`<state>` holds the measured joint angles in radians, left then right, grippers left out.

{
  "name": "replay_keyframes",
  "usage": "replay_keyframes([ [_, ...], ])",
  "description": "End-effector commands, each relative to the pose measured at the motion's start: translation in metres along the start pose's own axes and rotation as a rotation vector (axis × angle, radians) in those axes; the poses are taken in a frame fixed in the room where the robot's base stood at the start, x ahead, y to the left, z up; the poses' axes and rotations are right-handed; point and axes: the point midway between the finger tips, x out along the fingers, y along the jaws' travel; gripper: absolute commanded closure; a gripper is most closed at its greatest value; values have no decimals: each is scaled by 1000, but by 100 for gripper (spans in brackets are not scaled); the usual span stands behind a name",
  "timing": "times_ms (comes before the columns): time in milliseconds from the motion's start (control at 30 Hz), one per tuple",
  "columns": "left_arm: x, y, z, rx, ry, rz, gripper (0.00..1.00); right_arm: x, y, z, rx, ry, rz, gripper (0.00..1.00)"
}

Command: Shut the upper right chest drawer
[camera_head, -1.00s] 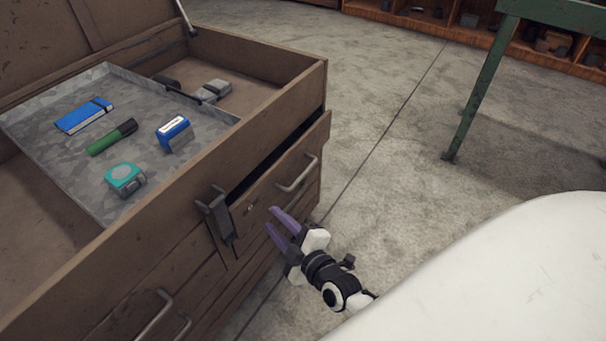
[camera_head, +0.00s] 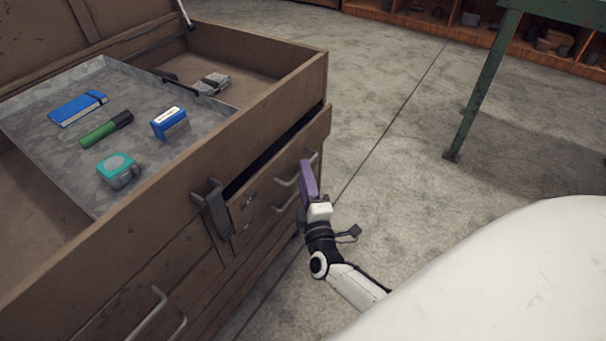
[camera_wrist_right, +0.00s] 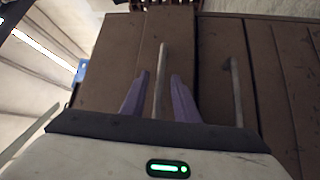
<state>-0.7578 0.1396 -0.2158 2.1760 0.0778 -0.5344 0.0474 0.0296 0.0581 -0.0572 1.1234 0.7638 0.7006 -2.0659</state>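The upper right chest drawer (camera_head: 262,185) has a brown wooden front and stands slightly open, with a dark gap behind its top edge. Its metal bar handle (camera_head: 284,183) is partly hidden by my right gripper (camera_head: 309,179), which is at the drawer front. In the right wrist view, the purple fingers of the right gripper (camera_wrist_right: 160,97) are apart, one on each side of a handle bar (camera_wrist_right: 160,75), with gaps beside it. My left gripper is not in view.
A dark latch (camera_head: 212,208) hangs on the chest front. Floor (camera_head: 400,150) right of the chest is clear up to a green table (camera_head: 482,85).

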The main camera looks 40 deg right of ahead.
Motion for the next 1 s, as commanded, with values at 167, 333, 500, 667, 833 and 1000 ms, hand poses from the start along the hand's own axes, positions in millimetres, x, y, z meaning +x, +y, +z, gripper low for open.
replay_keyframes([
  [167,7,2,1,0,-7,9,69,17,-1,0,1,0,1,72],
  [333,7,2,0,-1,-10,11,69,21,0,0,1,1,-1,72],
  [500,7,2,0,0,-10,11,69,21,0,0,1,1,-1,74],
  [667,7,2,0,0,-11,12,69,20,0,0,0,1,-1,100],
  [833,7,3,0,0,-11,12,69,20,0,0,0,1,-1,100],
  [1000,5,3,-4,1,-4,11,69,27,2,7,-5,-22,3,100],
])
